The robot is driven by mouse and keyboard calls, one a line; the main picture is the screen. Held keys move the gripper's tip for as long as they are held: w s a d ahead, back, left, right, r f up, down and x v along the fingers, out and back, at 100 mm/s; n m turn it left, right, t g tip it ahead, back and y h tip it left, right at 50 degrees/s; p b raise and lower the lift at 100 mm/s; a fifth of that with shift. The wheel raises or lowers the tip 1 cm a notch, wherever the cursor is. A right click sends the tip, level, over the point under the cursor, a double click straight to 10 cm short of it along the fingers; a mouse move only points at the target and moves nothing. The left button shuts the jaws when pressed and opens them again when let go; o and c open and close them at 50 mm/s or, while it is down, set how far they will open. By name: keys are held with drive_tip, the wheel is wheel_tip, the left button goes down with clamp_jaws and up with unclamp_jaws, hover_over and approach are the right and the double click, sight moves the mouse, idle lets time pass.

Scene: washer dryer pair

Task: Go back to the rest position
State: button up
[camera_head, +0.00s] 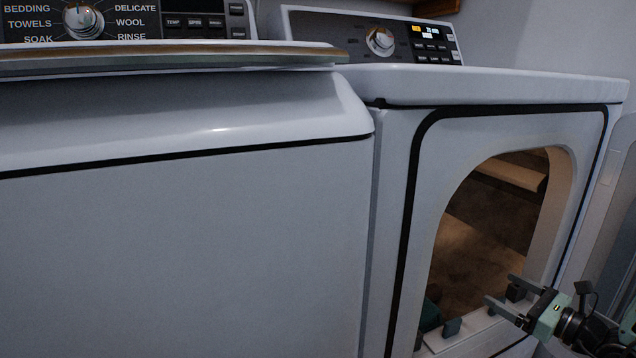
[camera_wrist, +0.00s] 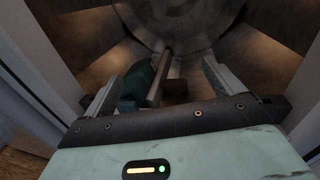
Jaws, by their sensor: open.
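My gripper (camera_head: 502,289) is in front of the dryer's opening at the lower right of the head view, its fingers pointing left toward the opening. In the wrist view the gripper (camera_wrist: 158,88) is open, with its two grey fingers spread apart and nothing clearly held between them. The wrist camera looks into the drum (camera_wrist: 190,22). A teal item (camera_wrist: 134,82) lies in the drum beyond the fingers. Part of a teal item (camera_head: 430,316) also shows at the opening's lower left in the head view.
The white dryer (camera_head: 500,85) stands right of the washer (camera_head: 190,240), whose lid looks closed. The dryer door (camera_head: 612,200) stands open at the right edge, close to my arm. The opening's rim (camera_head: 560,190) surrounds the space before my gripper. A brown bar-like part (camera_wrist: 159,76) shows between the fingers.

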drive_tip(key=s+a+r+n+g+y, duration=0.2)
drive_tip(key=s+a+n+g+y, duration=0.2)
drive_tip(key=a+n+g, duration=0.45)
drive_tip(key=s+a+r+n+g+h, duration=0.1)
drive_tip(key=s+a+n+g+h, duration=0.25)
drive_tip(key=s+n, duration=0.3)
drive_tip(key=s+a+r+n+g+h, duration=0.1)
drive_tip(key=s+a+n+g+h, duration=0.1)
drive_tip(key=s+n+g+h, duration=0.45)
wheel_tip(320, 180, up, 5)
drive_tip(key=d+n+t+h, duration=0.3)
drive_tip(key=n+t, duration=0.2)
drive_tip(key=n, duration=0.2)
drive_tip(key=s+a+r+n+g+p, duration=0.1)
drive_tip(key=s+a+r+n+p, duration=0.25)
drive_tip(key=s+a, duration=0.5)
drive_tip(key=s+a+r+n+g+p, duration=0.15)
drive_tip(key=s+a+r+n, duration=0.35)
drive_tip(key=a, duration=0.6)
wheel_tip(320, 180, up, 37)
drive_tip(key=p, duration=3.8)
drive_tip(key=shift+w+d+t, duration=0.3)
drive_tip(key=shift+w+d, duration=0.05)
